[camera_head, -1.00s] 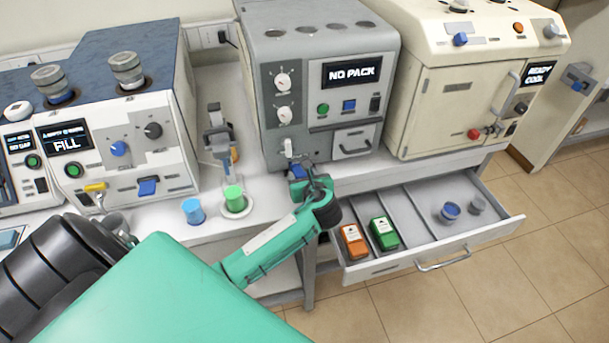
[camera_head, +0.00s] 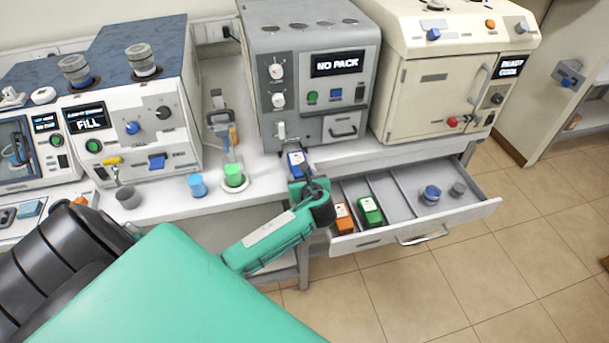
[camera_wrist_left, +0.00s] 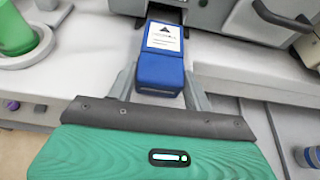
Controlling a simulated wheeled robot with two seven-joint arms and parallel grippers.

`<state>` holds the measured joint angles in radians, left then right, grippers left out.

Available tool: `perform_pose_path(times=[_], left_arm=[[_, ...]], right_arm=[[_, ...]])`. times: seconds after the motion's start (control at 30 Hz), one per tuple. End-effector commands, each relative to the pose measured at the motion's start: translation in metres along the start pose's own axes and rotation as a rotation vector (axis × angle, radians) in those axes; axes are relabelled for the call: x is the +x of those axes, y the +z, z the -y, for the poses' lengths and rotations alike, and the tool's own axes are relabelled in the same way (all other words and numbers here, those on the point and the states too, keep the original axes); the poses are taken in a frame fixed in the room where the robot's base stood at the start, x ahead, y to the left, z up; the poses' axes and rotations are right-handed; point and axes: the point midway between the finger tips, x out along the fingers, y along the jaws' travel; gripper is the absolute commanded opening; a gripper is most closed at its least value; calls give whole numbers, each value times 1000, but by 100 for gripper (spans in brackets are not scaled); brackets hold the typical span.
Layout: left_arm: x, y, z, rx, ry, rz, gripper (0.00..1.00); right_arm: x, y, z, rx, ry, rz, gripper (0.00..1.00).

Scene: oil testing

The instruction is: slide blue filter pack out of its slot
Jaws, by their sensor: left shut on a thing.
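The blue filter pack (camera_head: 297,163) with a white label is at the lower front of the grey machine (camera_head: 291,67), whose display reads NO PACK. My left gripper (camera_head: 297,181) is shut on it. In the left wrist view the pack (camera_wrist_left: 161,71) sits between the two fingers, label up. Its far end is close to the dark slot opening (camera_wrist_left: 166,14); whether its tip is still inside is hard to tell. My right gripper is not in view.
Below and right, an open drawer (camera_head: 462,208) holds an orange pack (camera_head: 342,217), a green pack (camera_head: 370,211) and small blue and grey parts. A blue cup (camera_head: 197,186) and a green beaker (camera_head: 234,175) stand on the counter to the left.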

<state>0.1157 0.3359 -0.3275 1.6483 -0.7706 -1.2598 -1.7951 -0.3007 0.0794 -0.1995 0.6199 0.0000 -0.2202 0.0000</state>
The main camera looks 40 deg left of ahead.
Motion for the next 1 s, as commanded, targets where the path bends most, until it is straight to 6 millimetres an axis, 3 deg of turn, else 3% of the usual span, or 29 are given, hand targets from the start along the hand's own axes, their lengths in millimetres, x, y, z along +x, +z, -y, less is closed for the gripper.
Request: perform_pose_path(times=[0.47, 0.5, 0.6, 1.0], left_arm=[[2, 2, -1, -1, 0, 2, 24], [2, 2, -1, -1, 0, 2, 56], [2, 1, -1, -1, 0, 2, 76], [-5, 1, 0, -1, -2, 2, 76]], right_arm=[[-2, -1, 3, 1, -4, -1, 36], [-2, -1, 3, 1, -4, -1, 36], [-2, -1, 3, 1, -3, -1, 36], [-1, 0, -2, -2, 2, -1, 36]])
